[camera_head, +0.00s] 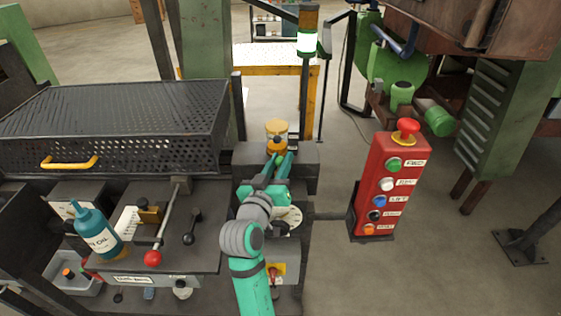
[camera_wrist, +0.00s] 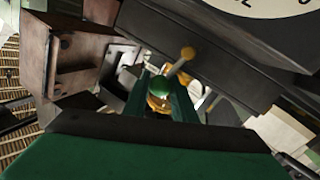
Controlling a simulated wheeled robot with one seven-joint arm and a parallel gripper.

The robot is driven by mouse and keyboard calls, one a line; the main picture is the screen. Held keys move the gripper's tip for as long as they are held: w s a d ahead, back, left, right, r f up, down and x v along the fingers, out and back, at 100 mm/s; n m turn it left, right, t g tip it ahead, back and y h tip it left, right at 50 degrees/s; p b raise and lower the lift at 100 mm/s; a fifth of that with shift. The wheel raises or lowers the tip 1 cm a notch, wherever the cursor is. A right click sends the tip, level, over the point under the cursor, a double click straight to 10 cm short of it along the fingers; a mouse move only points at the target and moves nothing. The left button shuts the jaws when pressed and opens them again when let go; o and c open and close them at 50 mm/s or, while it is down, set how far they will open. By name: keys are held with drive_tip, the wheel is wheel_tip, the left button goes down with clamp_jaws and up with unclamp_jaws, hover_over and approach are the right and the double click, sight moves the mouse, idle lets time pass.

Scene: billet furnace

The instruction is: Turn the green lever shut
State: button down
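My gripper (camera_head: 277,163) reaches forward over the dark bench, just in front of a yellow-orange cylinder (camera_head: 277,130). In the wrist view its two teal fingers (camera_wrist: 161,104) stand apart with a gap between them. A round green knob (camera_wrist: 131,84) shows near the fingertips, with a yellow-orange part (camera_wrist: 158,97) behind and between the fingers. I cannot tell whether the fingers touch anything. No green lever stands out in the head view.
A red-knobbed lever (camera_head: 152,258) and a black-knobbed lever (camera_head: 189,238) stand on the bench left of my arm, near a teal oil bottle (camera_head: 97,232). A red button box (camera_head: 389,185) stands to the right. A perforated metal cover (camera_head: 120,115) lies at left.

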drive_tip(key=d+m+g, duration=0.1)
drive_tip(key=m, duration=0.1)
drive_tip(key=shift+d+f+m, duration=0.1)
drive_tip(key=shift+d+m, duration=0.1)
drive_tip(key=shift+m, duration=0.1)
drive_tip(key=shift+d+f+m+y, duration=0.25)
drive_tip(key=shift+d+m+y, duration=0.1)
drive_tip(key=shift+m, duration=0.35)
drive_tip(key=c, duration=1.5)
unclamp_jaws()
drive_tip(key=shift+o, duration=0.2)
drive_tip(key=v, duration=1.1)
